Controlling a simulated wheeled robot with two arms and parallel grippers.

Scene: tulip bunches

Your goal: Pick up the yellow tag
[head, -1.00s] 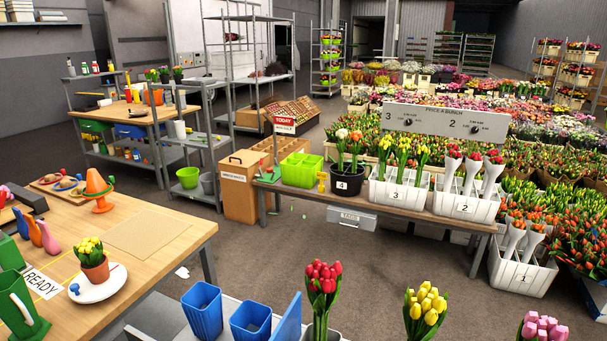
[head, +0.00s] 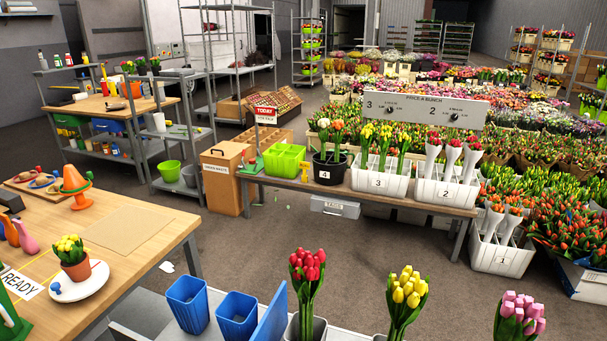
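A small yellow-orange item (head: 304,172) stands on the far bench (head: 400,201), between the lime green crate (head: 285,161) and the black bucket marked 4 (head: 325,172). It is too small to tell whether it is the yellow tag. A grey drawer box labelled TAGS (head: 335,208) sits under the front of that bench, and its inside is hidden. I see no other yellow tag clearly. Neither of my grippers is in the head view.
The wooden table (head: 150,262) at the left holds a potted yellow tulip (head: 72,258) on a white plate. Blue bins (head: 188,305) and red, yellow and pink tulip bunches (head: 405,295) stand close in front. Grey floor is open between them and the far bench.

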